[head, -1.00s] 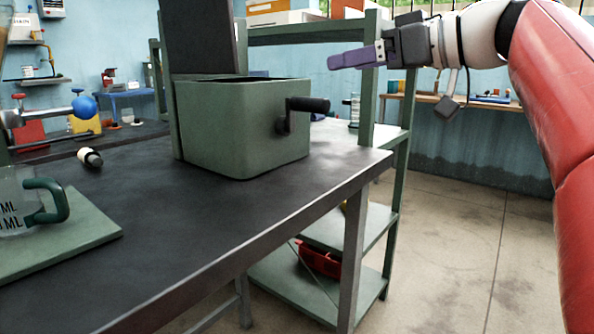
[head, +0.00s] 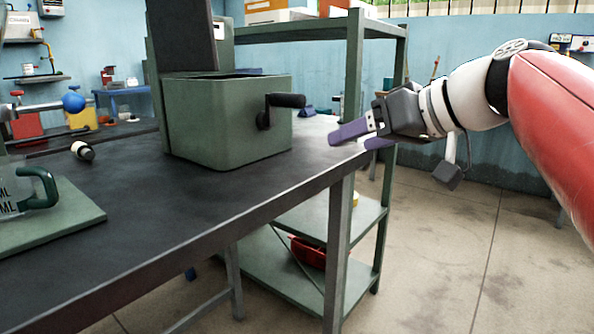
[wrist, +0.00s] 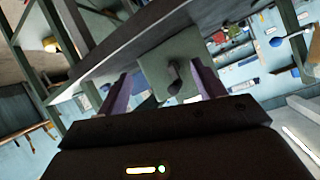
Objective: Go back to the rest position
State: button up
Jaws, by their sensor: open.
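My gripper (head: 362,138) is at the right in the head view, by the right end of the dark workbench (head: 170,220). Its purple fingers are apart with nothing between them. My red and white arm reaches it from the right. In the wrist view my gripper (wrist: 165,88) points toward the green metal box (wrist: 168,55), which lies beyond the fingertips. In the head view the green box (head: 215,130), with a black crank handle on its side, stands on the bench, left of my gripper and apart from it.
A measuring jug (head: 20,190) with a green handle stands on a green board (head: 70,225) at the left. A small black and white object (head: 82,150) lies behind it. A green shelf rack (head: 355,100) stands behind my gripper. The floor (head: 450,250) at the right is clear.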

jog(key=s+d+f+m+g+h, duration=0.1)
jog(key=s+f, duration=0.4)
jog(key=f, duration=0.5)
jog(key=s+d+f+m+g+h, duration=0.1)
jog(key=s+f+h, duration=0.4)
jog(key=f, duration=0.6)
jog(key=s+d+f+m+g+h, duration=0.1)
jog(key=s+d+f+m+h, duration=0.2)
jog(key=s+f, duration=0.4)
notch_tip(320, 180, down, 4)
jog(key=shift+d+r+m, duration=0.2)
jog(key=shift+d+m, duration=0.1)
jog(key=shift+m, duration=0.1)
